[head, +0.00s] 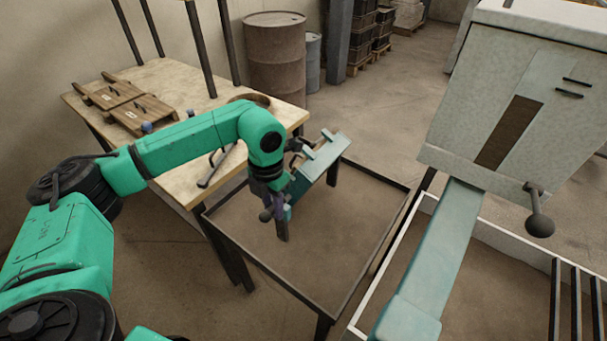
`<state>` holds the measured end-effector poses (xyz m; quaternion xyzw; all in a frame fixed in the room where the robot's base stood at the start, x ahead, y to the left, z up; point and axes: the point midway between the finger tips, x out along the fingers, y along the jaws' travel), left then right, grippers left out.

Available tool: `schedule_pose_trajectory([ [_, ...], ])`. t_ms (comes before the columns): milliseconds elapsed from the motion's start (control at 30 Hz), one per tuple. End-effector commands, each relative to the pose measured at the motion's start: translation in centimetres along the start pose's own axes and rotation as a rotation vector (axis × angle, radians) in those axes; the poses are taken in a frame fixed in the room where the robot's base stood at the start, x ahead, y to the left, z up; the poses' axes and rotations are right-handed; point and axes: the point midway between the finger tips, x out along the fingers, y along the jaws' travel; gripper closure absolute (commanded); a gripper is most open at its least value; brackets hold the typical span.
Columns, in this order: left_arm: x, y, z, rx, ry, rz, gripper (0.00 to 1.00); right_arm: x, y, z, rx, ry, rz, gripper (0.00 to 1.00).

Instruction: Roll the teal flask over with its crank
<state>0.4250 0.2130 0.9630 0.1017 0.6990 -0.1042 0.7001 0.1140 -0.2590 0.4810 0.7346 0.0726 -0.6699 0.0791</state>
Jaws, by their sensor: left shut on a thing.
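The teal flask (322,168) is a small box-shaped piece with bars across its top. It sits tilted at the back of a dark open frame (262,268), its right end higher than its left. My left gripper (277,208) points down at the flask's near left end and is shut. It appears shut on the flask's crank, which the gripper and wrist mostly hide, so the exact grip is hard to see. A dark round knob shows beside the fingers. My right gripper is not in view.
A large pale box-shaped unit (465,95) with a ball-ended lever (539,222) and a long pale teal bar (445,250) fills the right. A rusty barrel (274,55) stands behind.

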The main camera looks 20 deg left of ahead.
Motion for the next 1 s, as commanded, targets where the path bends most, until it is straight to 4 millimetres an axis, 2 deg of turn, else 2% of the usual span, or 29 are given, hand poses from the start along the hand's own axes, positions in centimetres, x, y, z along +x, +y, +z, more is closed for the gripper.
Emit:
schedule_pose_trajectory([
  [67,0.6,-0.9,-0.1,0.006,0.003,-0.003,1.00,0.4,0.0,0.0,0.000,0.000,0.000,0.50],
  [233,0.8,-1.4,-0.1,0.004,0.001,-0.002,1.00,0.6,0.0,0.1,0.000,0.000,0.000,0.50],
  [467,2.4,-3.2,-0.1,0.004,0.002,-0.003,1.00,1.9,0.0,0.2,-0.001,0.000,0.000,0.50],
  [633,2.9,-3.5,-0.1,0.003,0.001,-0.003,1.00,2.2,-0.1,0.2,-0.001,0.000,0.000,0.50],
  [833,4.8,-4.6,-0.1,0.004,0.002,-0.003,1.00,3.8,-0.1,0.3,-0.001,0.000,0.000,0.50],
  [1000,5.2,-4.8,-0.1,0.003,0.001,-0.002,1.00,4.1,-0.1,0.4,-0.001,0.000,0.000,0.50],
])
